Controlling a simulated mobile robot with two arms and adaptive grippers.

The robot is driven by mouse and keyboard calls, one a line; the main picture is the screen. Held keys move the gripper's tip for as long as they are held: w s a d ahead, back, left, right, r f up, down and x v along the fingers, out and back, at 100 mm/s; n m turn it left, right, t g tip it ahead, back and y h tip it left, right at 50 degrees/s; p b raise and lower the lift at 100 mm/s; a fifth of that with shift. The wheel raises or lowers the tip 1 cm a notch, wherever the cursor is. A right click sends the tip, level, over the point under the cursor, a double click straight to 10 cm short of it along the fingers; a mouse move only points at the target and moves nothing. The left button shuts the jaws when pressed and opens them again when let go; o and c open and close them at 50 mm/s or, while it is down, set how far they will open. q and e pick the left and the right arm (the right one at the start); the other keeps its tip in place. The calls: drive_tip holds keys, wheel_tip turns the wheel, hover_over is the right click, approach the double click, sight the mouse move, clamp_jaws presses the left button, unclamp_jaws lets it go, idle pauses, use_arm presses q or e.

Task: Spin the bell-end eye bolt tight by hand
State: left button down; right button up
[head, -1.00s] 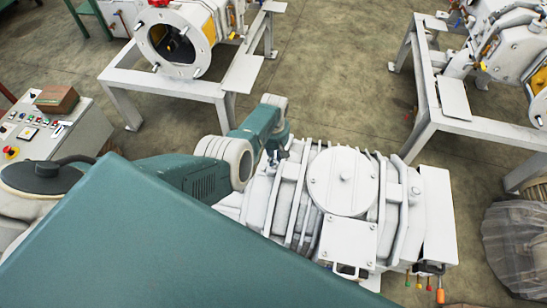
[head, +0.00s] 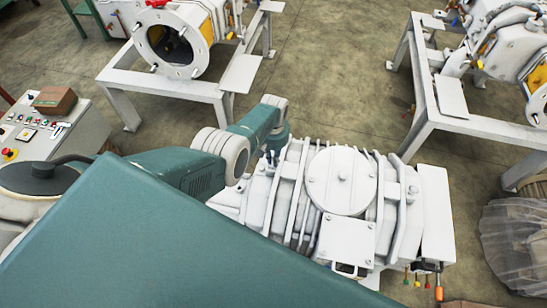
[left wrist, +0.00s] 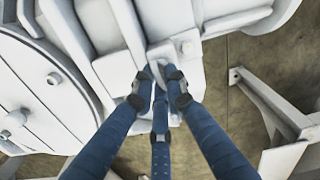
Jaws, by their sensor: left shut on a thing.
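The white ribbed screw vacuum pump (head: 342,180) lies in front of me in the head view, with a round cover on its top. My left arm reaches over its left end, and my left gripper (head: 270,158) is small there, its dark fingertips down at the casing. In the left wrist view the three blue fingers of my left gripper (left wrist: 160,88) close together on a small pale part, the eye bolt (left wrist: 156,70), against the white casing. The fingertips hide most of the bolt, so its thread and seating cannot be seen. My right gripper is not in view.
Two more pumps on white frames (head: 170,92) stand at the back left and back right. A control panel (head: 60,140) with a brown box is at the left. A wrapped bundle (head: 515,245) stands at the right. Bare floor lies between the frames.

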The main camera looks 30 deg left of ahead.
use_arm(q)
drive_tip(key=m, duration=0.4)
drive_tip(key=shift+d+r+m, duration=0.1)
drive_tip(key=shift+m, duration=2.1)
drive_tip(key=c, duration=1.7)
unclamp_jaws()
drive_tip(key=shift+s+d, duration=0.1)
drive_tip(key=shift+c, duration=0.2)
wheel_tip(320, 180, up, 12)
